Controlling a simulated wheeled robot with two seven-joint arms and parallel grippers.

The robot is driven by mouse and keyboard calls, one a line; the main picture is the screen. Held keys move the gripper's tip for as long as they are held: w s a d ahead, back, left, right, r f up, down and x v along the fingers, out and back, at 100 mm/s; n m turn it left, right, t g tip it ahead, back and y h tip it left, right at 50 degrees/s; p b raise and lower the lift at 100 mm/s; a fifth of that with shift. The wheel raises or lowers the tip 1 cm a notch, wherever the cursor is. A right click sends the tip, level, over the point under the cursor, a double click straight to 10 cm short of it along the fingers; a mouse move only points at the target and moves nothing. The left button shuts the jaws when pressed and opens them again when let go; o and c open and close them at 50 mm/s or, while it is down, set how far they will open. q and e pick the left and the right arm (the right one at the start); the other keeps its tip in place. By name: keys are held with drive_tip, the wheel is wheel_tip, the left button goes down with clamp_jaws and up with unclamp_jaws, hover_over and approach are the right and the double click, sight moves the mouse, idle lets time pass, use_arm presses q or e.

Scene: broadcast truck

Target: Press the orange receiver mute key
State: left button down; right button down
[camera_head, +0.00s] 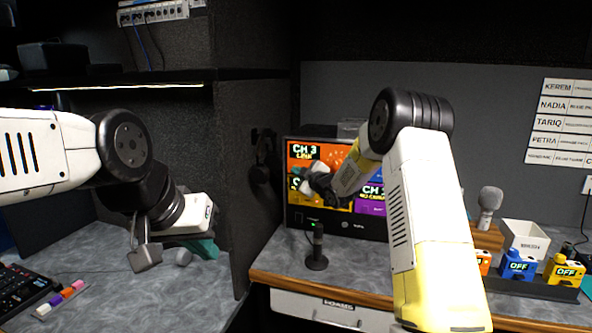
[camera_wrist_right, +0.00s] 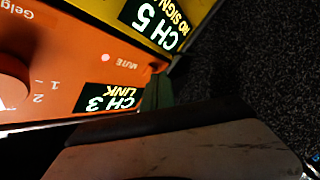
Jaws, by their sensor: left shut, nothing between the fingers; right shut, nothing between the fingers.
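The orange receiver (camera_wrist_right: 70,55) fills the upper left of the right wrist view, upside down, with a "CH 3 LINK" display. Beside its "MUTE" label are a white dot (camera_wrist_right: 105,57) and a small orange tab (camera_wrist_right: 152,72); I cannot tell which is the key. In the head view its orange face (camera_head: 335,152) is at the panel's upper left. My right gripper (camera_head: 314,178) is shut and empty in front of this panel. A grey gripper part (camera_wrist_right: 180,145) fills the lower wrist view; contact cannot be told. My left gripper (camera_head: 145,257) is shut and empty over the left counter.
A yellow "CH 5" face (camera_wrist_right: 195,15) adjoins the orange one. A small black stand (camera_head: 317,250) is on the desk below. Blue (camera_head: 517,265) and yellow (camera_head: 565,270) "OFF" boxes, a white bin (camera_head: 525,238) and a grey microphone (camera_head: 489,203) stand right of my right forearm.

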drive_tip(key=shift+w, duration=0.1)
idle(0.3)
drive_tip(key=shift+s+a, duration=0.15)
drive_tip(key=shift+s, duration=0.35)
drive_tip(key=shift+s, duration=0.1)
drive_tip(key=s, duration=0.2)
drive_tip(key=s+a, duration=0.2)
drive_tip(key=s, duration=0.1)
drive_tip(key=shift+s, duration=0.3)
drive_tip(key=shift+d+r, duration=0.15)
